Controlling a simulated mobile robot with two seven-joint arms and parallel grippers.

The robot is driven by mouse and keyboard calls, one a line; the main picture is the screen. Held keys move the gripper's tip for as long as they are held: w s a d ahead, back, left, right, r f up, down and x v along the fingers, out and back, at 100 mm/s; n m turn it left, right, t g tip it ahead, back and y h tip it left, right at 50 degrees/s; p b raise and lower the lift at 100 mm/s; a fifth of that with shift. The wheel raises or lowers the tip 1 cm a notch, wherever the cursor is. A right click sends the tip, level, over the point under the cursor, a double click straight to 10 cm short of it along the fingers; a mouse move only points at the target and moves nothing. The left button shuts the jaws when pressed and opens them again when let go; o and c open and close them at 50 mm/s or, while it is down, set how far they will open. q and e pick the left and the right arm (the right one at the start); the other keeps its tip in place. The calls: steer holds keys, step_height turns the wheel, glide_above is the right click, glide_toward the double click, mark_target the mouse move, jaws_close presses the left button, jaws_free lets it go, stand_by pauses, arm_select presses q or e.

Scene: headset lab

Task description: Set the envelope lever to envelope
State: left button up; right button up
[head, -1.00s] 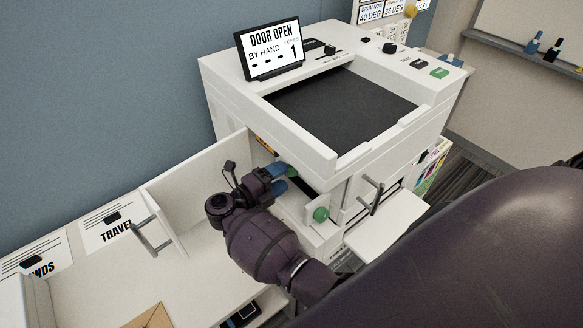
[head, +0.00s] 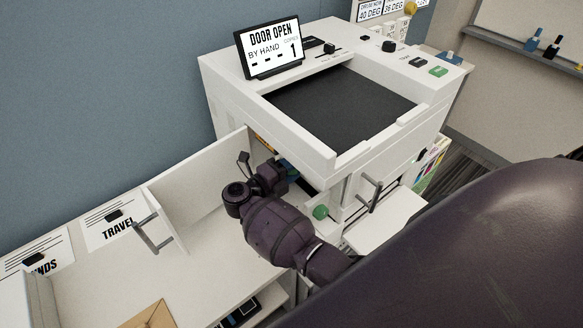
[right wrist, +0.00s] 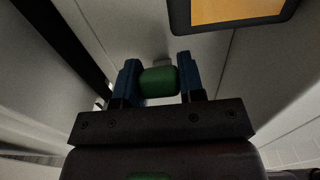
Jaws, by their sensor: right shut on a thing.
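My right gripper (right wrist: 157,82) is shut on a green knob (right wrist: 158,81), with one blue finger on each side of it in the right wrist view. A pale stem or mount shows just behind the knob. In the head view my right gripper (head: 286,168) reaches into the open side of the white machine (head: 320,150), and its fingertips and the held knob are largely hidden under the machine's top edge. I see no lettering that names the lever's positions. A second green knob (head: 320,212) sits lower on the machine's front. My left gripper is not in view.
The machine's door (head: 195,190) stands open on the left. Its screen (head: 270,48) reads "DOOR OPEN", "BY HAND", copies 1. A brown envelope (head: 152,315) lies on the counter at bottom left. An orange panel (right wrist: 235,10) is close above the fingers.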

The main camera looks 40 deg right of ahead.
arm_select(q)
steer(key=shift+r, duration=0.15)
arm_select(e)
steer(key=shift+s+t, duration=0.1)
steer(key=shift+t, duration=0.2)
steer(key=n+t+p, duration=0.1)
steer(key=n+t, duration=0.1)
steer(key=s+n+t+y+p, duration=0.1)
steer(key=n+t+p, duration=0.1)
steer(key=t, duration=0.1)
steer(key=shift+s+a, duration=0.15)
steer(key=shift+s, duration=0.05)
steer(key=shift+s+n+t+y, duration=0.15)
steer(key=shift+n+t+y, duration=0.4)
steer(key=shift+t, duration=0.45)
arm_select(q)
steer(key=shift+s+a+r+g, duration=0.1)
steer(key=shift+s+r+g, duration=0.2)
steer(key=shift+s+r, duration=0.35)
arm_select(e)
steer(key=shift+s+n+t+y, duration=0.2)
steer(key=shift+n+t+y, duration=0.25)
steer(key=shift+t, duration=0.15)
steer(key=o, duration=0.9)
steer(key=shift+a, duration=0.1)
